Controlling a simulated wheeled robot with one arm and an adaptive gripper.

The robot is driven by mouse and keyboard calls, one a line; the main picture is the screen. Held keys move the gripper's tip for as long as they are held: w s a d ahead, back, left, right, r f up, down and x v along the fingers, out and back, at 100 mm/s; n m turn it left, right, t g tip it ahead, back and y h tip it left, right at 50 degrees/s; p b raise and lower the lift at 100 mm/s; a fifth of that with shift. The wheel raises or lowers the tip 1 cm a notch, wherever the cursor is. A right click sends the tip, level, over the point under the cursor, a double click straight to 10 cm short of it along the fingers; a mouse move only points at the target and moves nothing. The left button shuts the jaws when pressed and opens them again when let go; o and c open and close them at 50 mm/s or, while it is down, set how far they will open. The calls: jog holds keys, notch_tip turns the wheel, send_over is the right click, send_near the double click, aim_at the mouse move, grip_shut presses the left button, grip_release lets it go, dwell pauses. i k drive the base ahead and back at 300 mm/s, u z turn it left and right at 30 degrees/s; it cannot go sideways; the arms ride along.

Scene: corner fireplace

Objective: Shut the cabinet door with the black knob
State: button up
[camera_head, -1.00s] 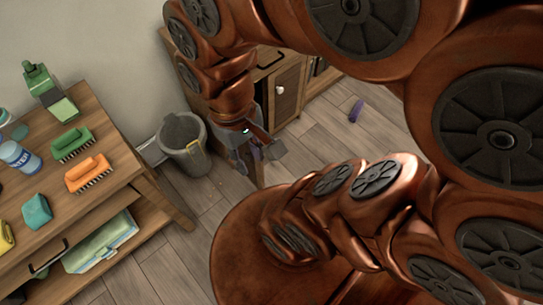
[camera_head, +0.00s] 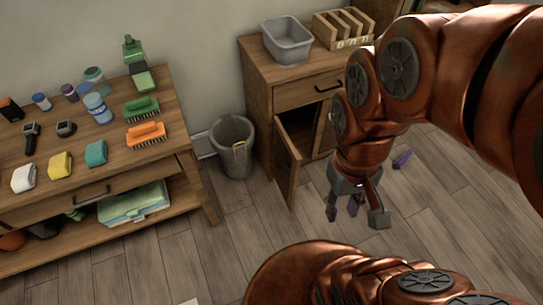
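The wooden cabinet (camera_head: 262,92) stands against the wall at the upper middle. Its left door (camera_head: 286,166) stands open, swung out toward me, with a dark gap beside it. I cannot make out a black knob on it. My gripper (camera_head: 355,214) points down in front of the cabinet, to the right of the open door and apart from it in the picture. Its two fingers are spread, with nothing held. My arm hides the right part of the cabinet front.
A grey bin (camera_head: 233,150) stands left of the open door. A wooden table (camera_head: 95,172) with brushes, bottles and sponges is at the left. A grey tub (camera_head: 288,42) and a wooden rack (camera_head: 343,27) sit on the cabinet.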

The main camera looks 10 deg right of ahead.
aim_at(286, 161)
jog(key=i, duration=0.7)
jog(key=u, duration=0.4)
jog(key=k, duration=1.25)
jog(key=u, duration=1.15)
jog(key=i, duration=1.25)
jog(key=z, duration=0.65)
